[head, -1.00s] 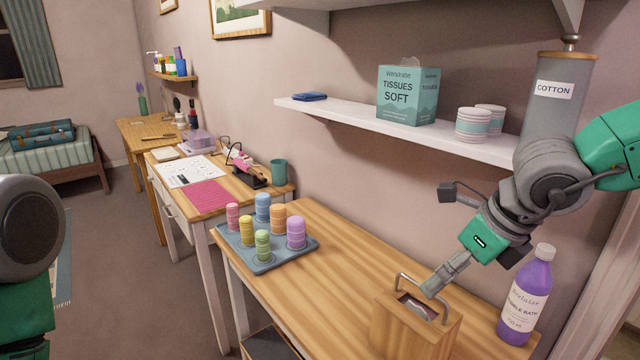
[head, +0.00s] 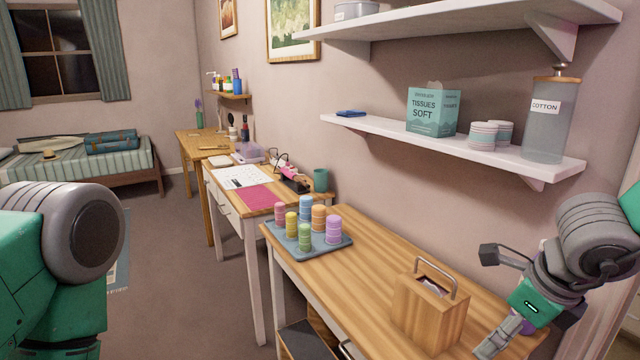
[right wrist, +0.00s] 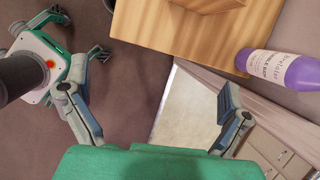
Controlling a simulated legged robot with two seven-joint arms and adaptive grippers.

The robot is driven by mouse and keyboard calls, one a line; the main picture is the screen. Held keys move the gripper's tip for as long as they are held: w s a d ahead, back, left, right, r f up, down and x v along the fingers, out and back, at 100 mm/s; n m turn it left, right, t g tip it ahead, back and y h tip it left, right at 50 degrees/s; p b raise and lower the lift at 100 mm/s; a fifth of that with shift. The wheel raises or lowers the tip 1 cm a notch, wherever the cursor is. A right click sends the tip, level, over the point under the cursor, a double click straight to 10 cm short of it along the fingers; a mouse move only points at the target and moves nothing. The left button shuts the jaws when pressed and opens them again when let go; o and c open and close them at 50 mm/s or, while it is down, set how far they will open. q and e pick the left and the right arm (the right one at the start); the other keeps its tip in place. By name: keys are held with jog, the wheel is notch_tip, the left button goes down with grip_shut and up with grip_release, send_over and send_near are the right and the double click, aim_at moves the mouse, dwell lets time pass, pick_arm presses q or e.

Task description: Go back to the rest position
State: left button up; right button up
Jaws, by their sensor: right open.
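My right gripper (head: 500,338) is at the lower right of the head view, at the near right end of the wooden table and to the right of a wooden box with a metal handle (head: 428,318). In the right wrist view its two fingers stand wide apart with nothing between them (right wrist: 150,98). In the head view my right arm hides most of the bottle. My left arm shows at the left edge; its gripper is out of view.
A blue-grey tray (head: 337,247) with several coloured stacks stands on the wooden table (head: 375,250). The wall shelf (head: 400,130) above holds a tissue box (head: 432,112), paper cups (head: 484,135) and a cotton jar (head: 545,125). Open floor (head: 180,290) lies left of the tables.

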jog(key=s+d+f+n+h, duration=0.2)
jog(key=s+f+n, duration=0.2)
jog(key=f+n, duration=0.4)
jog(key=s+d+f+n+h, duration=0.25)
jog(key=f+n, duration=0.25)
jog(key=f, duration=0.5)
jog(key=s+a+f+n+g+y, duration=0.1)
jog(key=s+a+f+n, duration=0.1)
jog(key=s+f+n, duration=0.3)
jog(key=s+a+f+n+g+y, duration=0.2)
jog(key=s+f+n, duration=0.4)
jog(key=s+n, duration=0.5)
jog(key=shift+s+a, duration=0.2)
jog(key=shift+s, duration=0.6)
jog(key=shift+f+y, duration=0.1)
jog(key=shift+y, duration=0.15)
